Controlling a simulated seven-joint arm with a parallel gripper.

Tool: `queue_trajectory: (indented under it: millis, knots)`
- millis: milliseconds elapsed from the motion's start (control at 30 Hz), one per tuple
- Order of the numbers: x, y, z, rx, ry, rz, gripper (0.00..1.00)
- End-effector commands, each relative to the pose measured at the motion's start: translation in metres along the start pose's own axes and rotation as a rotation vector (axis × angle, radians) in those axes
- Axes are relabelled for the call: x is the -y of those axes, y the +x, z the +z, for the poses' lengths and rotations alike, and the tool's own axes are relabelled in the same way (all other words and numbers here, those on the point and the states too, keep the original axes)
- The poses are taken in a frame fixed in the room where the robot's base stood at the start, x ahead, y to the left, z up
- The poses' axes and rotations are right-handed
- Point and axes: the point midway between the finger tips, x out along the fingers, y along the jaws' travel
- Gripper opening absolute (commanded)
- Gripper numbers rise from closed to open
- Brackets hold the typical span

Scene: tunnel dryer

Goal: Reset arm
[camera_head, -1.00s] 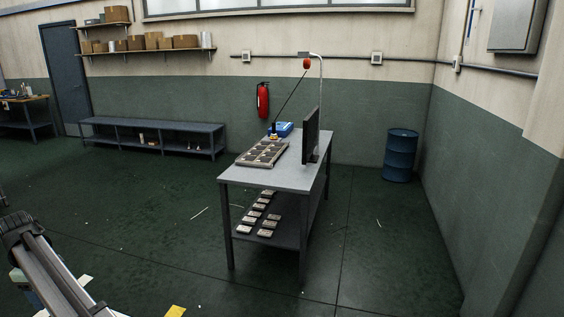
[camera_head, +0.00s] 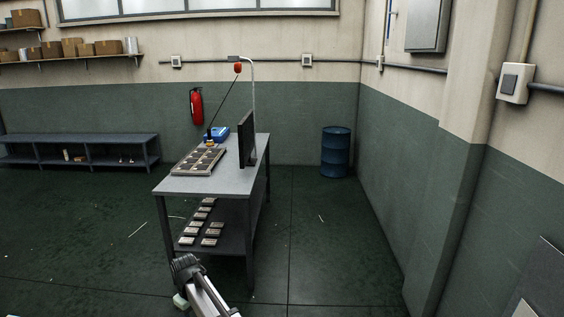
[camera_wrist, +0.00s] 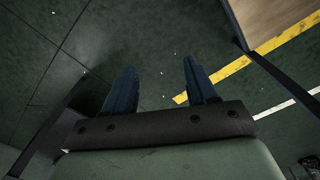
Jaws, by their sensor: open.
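My gripper (camera_wrist: 160,85) shows in the wrist view with its two blue fingers spread apart. Nothing is between them; only dark green floor with a yellow line (camera_wrist: 232,68) lies behind. In the head view part of my arm (camera_head: 200,285) reaches up from the bottom edge, in front of the near legs of a grey workbench (camera_head: 205,184). The fingertips cannot be made out in the head view.
The workbench holds a tray (camera_head: 198,161), a blue box (camera_head: 217,133) and a dark monitor (camera_head: 247,138). A blue drum (camera_head: 336,152) stands by the back wall. A low bench (camera_head: 80,150) is at left. Floor right of the workbench is clear.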

Motion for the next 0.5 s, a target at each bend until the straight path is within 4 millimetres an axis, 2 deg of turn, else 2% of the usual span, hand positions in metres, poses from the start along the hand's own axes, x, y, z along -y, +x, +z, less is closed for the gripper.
queue_trajectory:
  millis: [33,200,300,500]
  knots:
    - [-0.018,0.008,0.027,0.001,0.05,0.0,0.57]
    - [-0.071,0.034,0.096,0.001,0.21,0.0,0.57]
    - [-0.096,0.047,0.138,0.0,0.304,0.0,0.57]
    - [-0.135,0.07,0.225,0.001,0.491,0.0,0.57]
